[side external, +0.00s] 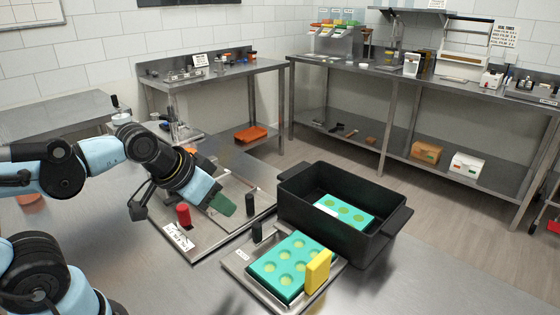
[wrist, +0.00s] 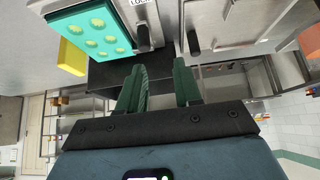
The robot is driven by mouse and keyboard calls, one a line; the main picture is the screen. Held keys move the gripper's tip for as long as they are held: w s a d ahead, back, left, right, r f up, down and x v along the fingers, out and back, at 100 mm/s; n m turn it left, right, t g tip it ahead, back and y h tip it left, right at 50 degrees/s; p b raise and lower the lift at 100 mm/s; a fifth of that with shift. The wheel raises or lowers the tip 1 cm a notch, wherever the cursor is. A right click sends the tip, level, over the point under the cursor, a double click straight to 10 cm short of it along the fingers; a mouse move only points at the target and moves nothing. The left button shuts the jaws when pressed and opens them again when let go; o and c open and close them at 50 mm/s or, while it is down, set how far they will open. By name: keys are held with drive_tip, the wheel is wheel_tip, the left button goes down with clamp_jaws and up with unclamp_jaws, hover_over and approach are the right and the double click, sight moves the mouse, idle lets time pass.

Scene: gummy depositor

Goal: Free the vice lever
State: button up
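A teal mold (side external: 290,262) with several round yellow-green pockets sits in a metal fixture (side external: 243,272) at the front. A black upright lever (side external: 257,232) stands at the fixture's back left corner, near a small label. In the wrist view this black lever (wrist: 142,38) stands beside the teal mold (wrist: 92,32), by a label that seems to read LOCK. A yellow block (side external: 317,271) stands upright at the mold's right side. My gripper (side external: 222,204) hangs behind and left of the lever, apart from it. In the wrist view its green fingers (wrist: 160,72) are spread with nothing between them.
A black bin (side external: 340,232) holding another teal mold (side external: 346,211) stands right of the fixture. A metal plate (side external: 205,228) with a red knob (side external: 183,214) and a second black post (side external: 250,204) lies under my gripper.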

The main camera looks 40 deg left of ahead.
drive_tip(key=shift+o, duration=1.3)
drive_tip(key=shift+w+d+r+g, duration=0.15)
drive_tip(key=shift+w+r+g, duration=0.25)
drive_tip(key=shift+w+g, duration=0.1)
drive_tip(key=n+g, duration=0.2)
drive_tip(key=g, duration=0.4)
approach(257, 224)
drive_tip(key=shift+f, duration=5.25)
clamp_jaws()
